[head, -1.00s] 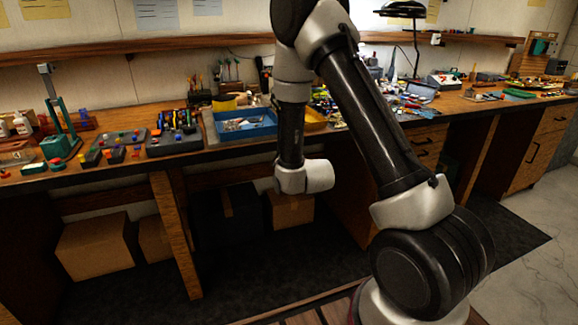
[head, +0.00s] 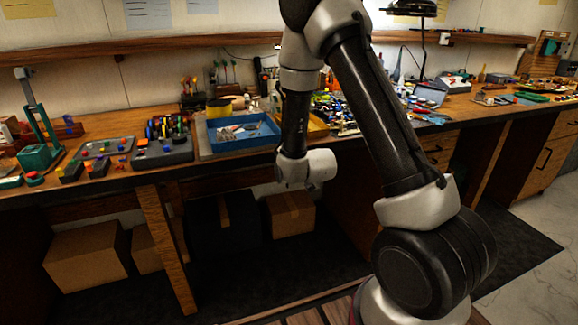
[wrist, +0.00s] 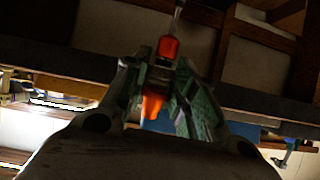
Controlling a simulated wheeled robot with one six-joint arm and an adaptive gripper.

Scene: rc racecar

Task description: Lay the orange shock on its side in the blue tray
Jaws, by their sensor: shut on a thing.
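The orange shock (wrist: 168,47) is clasped between the two fingers of my gripper (wrist: 165,70) in the wrist view. A bright orange part sticks out beyond the fingertips with a thin rod past it, and more orange shows between the fingers. My gripper's fingers are hidden in the head view, where only the wrist shows in front of the bench. The blue tray (head: 218,146) lies on the bench in the head view, left of my arm. Small grey parts lie in it.
A yellow tray (head: 316,131) sits right of the blue tray, partly behind my arm. A dark organizer with tools (head: 163,158) and a green stand (head: 38,155) are to the left. Cardboard boxes (head: 88,260) are under the bench. A shelf (head: 130,47) runs along the wall above.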

